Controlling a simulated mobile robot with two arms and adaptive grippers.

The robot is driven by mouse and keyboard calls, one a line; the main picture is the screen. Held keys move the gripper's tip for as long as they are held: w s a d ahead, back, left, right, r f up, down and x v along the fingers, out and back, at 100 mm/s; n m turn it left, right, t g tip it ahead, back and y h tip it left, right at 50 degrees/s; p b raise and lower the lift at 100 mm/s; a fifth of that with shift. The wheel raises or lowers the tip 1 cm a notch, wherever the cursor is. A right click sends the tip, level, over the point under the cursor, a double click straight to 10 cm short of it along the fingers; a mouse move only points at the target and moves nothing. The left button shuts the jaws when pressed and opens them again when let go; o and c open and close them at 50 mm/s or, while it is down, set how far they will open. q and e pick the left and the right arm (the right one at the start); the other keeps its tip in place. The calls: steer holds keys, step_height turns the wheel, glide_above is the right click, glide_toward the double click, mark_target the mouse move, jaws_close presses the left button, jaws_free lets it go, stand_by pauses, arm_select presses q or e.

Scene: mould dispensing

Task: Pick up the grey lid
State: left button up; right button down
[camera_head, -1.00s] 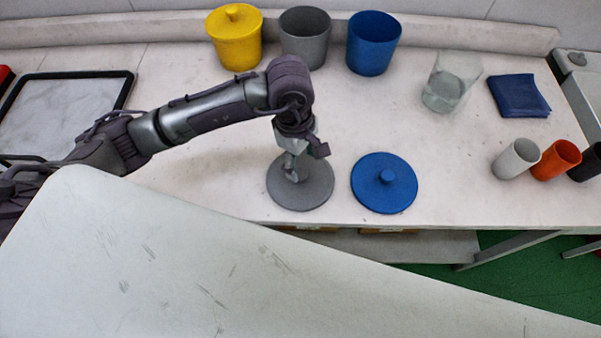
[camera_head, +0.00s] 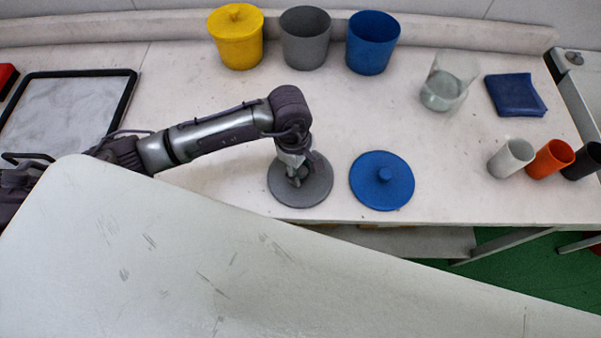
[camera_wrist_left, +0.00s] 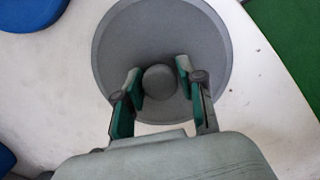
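The grey lid (camera_head: 315,193) is a round disc with a central knob. It lies flat on the table near the front edge in the head view, and it fills the upper middle of the left wrist view (camera_wrist_left: 205,45). My left gripper (camera_head: 296,178) is over the lid. In the left wrist view my left gripper (camera_wrist_left: 160,80) is open, with its green-padded fingers on either side of the knob (camera_wrist_left: 160,81) and a gap on both sides. My right gripper is not in view.
The blue lid (camera_head: 395,195) lies close to the right of the grey lid. A yellow lidded pot (camera_head: 237,45), an open grey pot (camera_head: 305,45) and an open blue pot (camera_head: 372,48) stand at the back. A glass beaker (camera_head: 445,90) stands further right. The table's front edge is near.

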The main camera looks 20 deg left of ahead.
arm_select(q)
jaws_close()
